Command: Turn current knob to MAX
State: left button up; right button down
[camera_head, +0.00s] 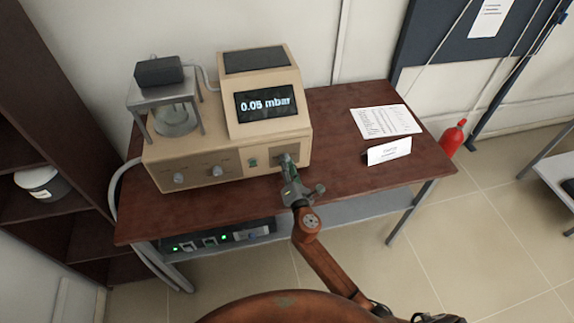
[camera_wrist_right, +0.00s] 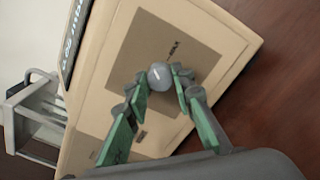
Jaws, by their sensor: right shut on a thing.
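A beige bench device (camera_head: 230,120) stands on the table with a screen (camera_head: 265,103) reading 0.05 mbar. My right gripper (camera_head: 286,163) reaches the grey panel at the right end of its front. In the right wrist view, a round grey knob (camera_wrist_right: 159,76) sits on a tan-grey panel (camera_wrist_right: 200,55) between the green fingertips of my right gripper (camera_wrist_right: 160,80), which is shut on it. A small label beside the knob is too blurred to read surely. A pale mark shows on the knob. In the head view the gripper mostly hides this knob. My left gripper is out of view.
Two other knobs, a left one (camera_head: 179,178) and a middle one (camera_head: 216,170), and a green switch (camera_head: 253,163) sit along the front. A metal stand (camera_head: 155,97) with a glass vessel is at the left. Papers (camera_head: 385,121) lie on the table's right side.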

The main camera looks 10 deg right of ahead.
jog(key=m+b, duration=0.2)
jog(key=m, duration=0.8)
jog(key=shift+f+m, duration=0.15)
jog(key=shift+m, duration=0.15)
dwell(0.5)
jog(key=c, duration=1.7)
grip_release()
jog(key=shift+o, duration=0.2)
jog(key=s, duration=1.2)
